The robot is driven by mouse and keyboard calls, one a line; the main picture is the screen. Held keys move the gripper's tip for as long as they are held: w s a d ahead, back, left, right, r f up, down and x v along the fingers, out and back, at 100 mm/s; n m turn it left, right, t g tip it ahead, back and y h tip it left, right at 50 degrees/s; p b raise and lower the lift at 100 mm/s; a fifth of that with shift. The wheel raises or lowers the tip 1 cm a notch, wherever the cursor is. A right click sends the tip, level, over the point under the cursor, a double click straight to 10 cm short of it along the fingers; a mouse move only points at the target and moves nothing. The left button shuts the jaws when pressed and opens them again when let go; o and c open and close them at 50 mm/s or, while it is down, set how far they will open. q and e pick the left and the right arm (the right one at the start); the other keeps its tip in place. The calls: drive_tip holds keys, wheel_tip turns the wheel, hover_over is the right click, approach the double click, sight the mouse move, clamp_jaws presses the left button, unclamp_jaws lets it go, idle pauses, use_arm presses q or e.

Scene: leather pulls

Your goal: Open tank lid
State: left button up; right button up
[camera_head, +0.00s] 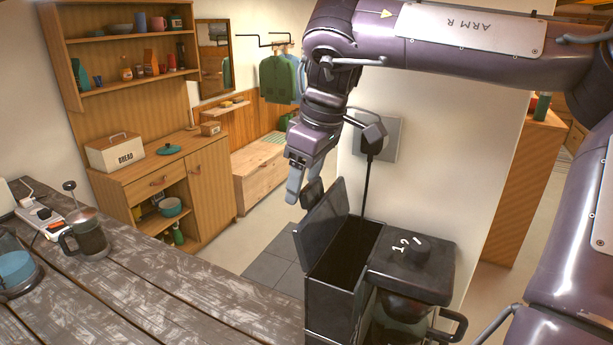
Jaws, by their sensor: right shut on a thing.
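The black coffee machine has an open-topped water tank (345,258) at its left side. The dark tank lid (323,222) is raised, tilted up and to the left of the tank's mouth, so the dark inside shows. My right gripper (302,193) reaches down from above and is shut at the lid's upper edge; the exact contact is partly hidden by the fingers. My left gripper is not in view.
A black cord runs up to a wall socket plate (388,140). A French press (86,236) and a power strip (42,215) are at far left. The counter's middle is clear.

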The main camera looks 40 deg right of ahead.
drive_tip(key=shift+s+f, duration=0.1)
drive_tip(key=shift+f, duration=0.1)
drive_tip(key=o, duration=1.4)
drive_tip(key=shift+r, duration=0.1)
drive_tip(key=b+v, duration=0.1)
drive_tip(key=v, duration=0.6)
drive_tip(key=shift+r, duration=0.35)
drive_tip(key=shift+d, duration=0.1)
